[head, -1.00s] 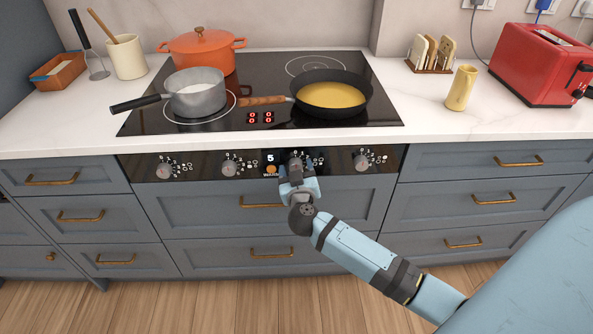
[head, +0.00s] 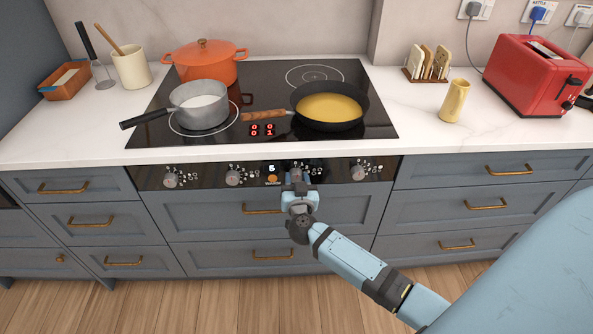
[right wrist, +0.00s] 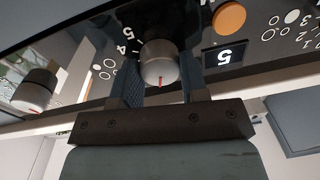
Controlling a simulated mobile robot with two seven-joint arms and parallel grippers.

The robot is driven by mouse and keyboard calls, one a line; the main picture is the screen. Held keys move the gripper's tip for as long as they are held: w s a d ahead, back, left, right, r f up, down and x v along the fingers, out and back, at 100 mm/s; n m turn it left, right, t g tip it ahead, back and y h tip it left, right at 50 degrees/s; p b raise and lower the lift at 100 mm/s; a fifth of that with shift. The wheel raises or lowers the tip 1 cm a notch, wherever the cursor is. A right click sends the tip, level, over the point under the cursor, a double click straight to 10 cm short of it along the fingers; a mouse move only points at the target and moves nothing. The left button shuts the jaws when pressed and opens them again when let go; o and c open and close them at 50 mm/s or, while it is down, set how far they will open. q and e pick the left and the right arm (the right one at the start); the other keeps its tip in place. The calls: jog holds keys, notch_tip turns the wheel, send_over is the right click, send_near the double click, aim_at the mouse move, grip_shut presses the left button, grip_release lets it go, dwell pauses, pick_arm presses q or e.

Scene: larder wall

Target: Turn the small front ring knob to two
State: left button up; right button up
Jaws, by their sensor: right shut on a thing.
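A row of ring knobs sits on the black strip under the hob. My right gripper (head: 298,186) is at the third knob from the left (head: 297,173). In the right wrist view the fingers stand on either side of this grey round knob (right wrist: 159,60), shut on it. A red mark shows on the knob's lower edge in that view; the scale is partly hidden. The red hob display (head: 262,130) reads 0 and 0 above, 0 and 1 below. My left gripper is out of view.
A grey saucepan (head: 199,112), a frying pan with yellow contents (head: 329,108) and an orange pot (head: 205,66) stand on the hob. An orange button (head: 273,179) and a lit 5 are just left of the gripped knob.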

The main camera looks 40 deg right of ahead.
jog(key=m+p, duration=0.1)
jog(key=m, duration=0.2)
jog(key=shift+m+p, duration=0.35)
jog(key=shift+m, duration=2.25)
jog(key=shift+p, duration=0.3)
jog(key=o, duration=0.9)
